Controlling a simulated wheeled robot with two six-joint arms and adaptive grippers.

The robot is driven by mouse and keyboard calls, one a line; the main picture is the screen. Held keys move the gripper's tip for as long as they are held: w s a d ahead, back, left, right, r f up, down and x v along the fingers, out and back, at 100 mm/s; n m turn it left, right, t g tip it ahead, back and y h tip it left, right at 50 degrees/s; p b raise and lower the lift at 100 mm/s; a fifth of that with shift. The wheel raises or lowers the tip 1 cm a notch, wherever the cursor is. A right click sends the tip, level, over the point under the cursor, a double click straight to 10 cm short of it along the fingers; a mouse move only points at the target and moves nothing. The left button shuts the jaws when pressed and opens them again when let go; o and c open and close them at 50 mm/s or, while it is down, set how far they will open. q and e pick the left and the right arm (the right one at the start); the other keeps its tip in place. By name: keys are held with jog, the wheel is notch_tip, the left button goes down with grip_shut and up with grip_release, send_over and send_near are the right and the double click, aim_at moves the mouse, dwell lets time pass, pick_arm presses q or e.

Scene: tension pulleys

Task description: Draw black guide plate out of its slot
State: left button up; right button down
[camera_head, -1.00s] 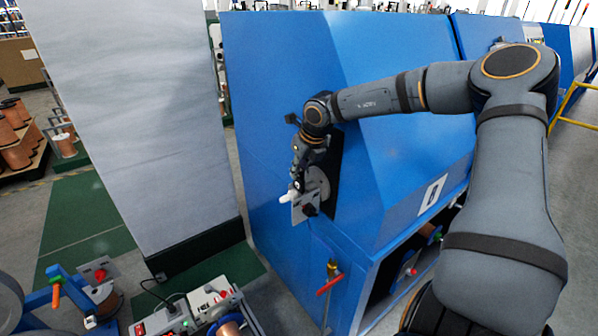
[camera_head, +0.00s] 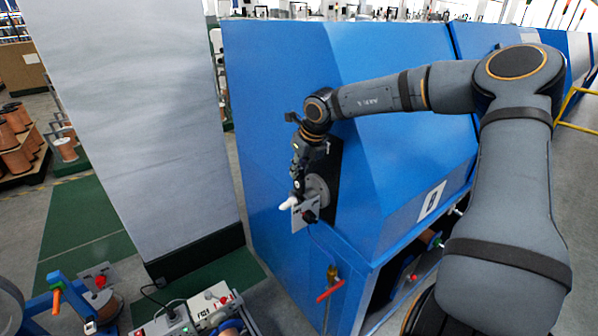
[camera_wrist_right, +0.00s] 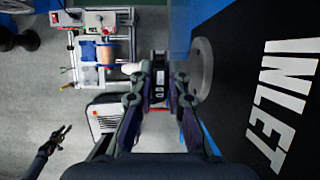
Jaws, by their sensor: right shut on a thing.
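My right gripper (camera_head: 298,188) is at the side of the blue machine, in front of the black panel (camera_head: 334,178). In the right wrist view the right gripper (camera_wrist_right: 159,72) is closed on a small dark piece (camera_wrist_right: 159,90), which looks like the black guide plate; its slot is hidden. A grey plate (camera_head: 299,220) with a white roller (camera_head: 289,203) and a black knob (camera_head: 310,216) is just below the fingers. My left gripper (camera_wrist_right: 58,138) shows small and dark at the lower left of the right wrist view, away from the machine; its jaws are unclear.
The blue machine (camera_head: 275,130) fills the middle. A round grey disc (camera_wrist_right: 202,70) and the INLET lettering (camera_wrist_right: 285,95) are close right of the right fingers. A red-handled valve (camera_head: 330,288) sits lower down. A tall grey panel (camera_head: 135,130) stands left, with floor between.

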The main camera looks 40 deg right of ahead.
jog(key=shift+r, duration=0.15)
jog(key=shift+r+p, duration=0.9)
jog(key=shift+r, duration=1.1)
